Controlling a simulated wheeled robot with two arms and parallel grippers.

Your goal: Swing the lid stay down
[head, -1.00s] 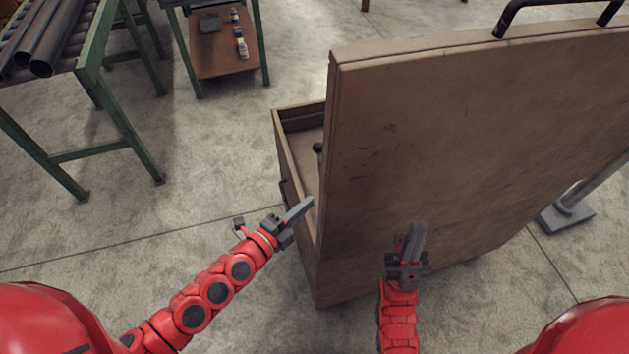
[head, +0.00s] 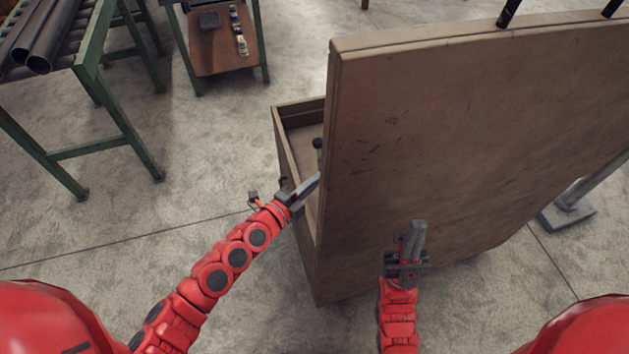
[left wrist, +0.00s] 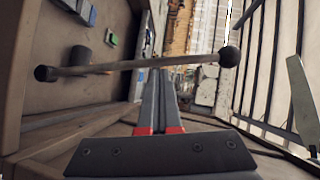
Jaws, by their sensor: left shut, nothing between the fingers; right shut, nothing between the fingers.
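The lid stay is a thin rod with a dark ball end (left wrist: 229,57); in the left wrist view it runs across the chest opening to a dark pivot at the left. In the head view only its dark knob (head: 318,143) shows beside the raised lid (head: 450,130); the rest is hidden. My left gripper (head: 311,185) is shut and empty at the chest's left rim, by the lid's edge. Its fingers (left wrist: 158,90) point at the rod's middle; I cannot tell whether they touch it. My right gripper (head: 415,235) is shut and empty in front of the lid's broad face.
The open wooden chest (head: 283,150) stands under the lid, with small items (left wrist: 82,12) inside. A green roller stand (head: 95,60) with pipes is at the upper left, beside a small cart (head: 225,55). A metal post foot (head: 570,213) stands at the right.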

